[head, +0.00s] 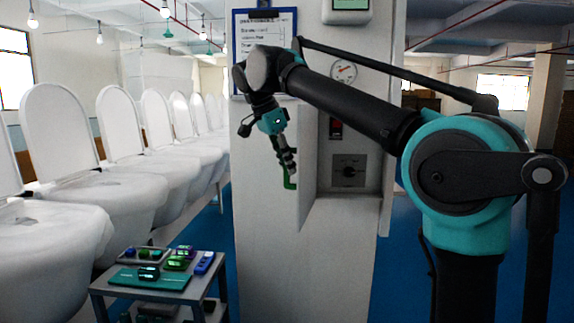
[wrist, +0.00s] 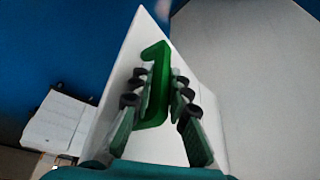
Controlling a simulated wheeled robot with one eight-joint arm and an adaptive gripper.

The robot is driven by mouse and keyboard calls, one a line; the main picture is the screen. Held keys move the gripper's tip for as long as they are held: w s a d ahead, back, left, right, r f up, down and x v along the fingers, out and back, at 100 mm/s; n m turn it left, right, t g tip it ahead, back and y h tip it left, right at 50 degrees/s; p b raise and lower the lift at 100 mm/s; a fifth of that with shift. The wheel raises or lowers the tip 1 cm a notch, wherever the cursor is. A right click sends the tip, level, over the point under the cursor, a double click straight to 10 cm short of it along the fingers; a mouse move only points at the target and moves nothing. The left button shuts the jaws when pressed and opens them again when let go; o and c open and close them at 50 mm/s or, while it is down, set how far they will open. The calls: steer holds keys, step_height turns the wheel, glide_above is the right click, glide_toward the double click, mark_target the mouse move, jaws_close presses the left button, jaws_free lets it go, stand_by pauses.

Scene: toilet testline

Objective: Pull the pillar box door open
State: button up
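The pillar box door (head: 307,170) is a white panel standing open, swung out from the left side of the recess in the white pillar. Its green handle (head: 291,183) is on the outer face near the free edge. My gripper (head: 288,165) is at this handle. In the wrist view the green handle (wrist: 157,95) lies between the two fingers of my gripper (wrist: 164,78), which look closed on it. The white door (wrist: 140,48) runs behind them. The exact contact of the fingertips is partly hidden.
A gauge (head: 344,71) and a clipboard (head: 264,45) are above. A small table (head: 102,289) with colored items stands low left, beside a row of white toilets (head: 130,215). Blue floor surrounds the pillar.

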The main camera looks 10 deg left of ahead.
steer(key=shift+o, duration=1.2)
steer(key=v, duration=1.2)
steer(key=shift+s, duration=0.1)
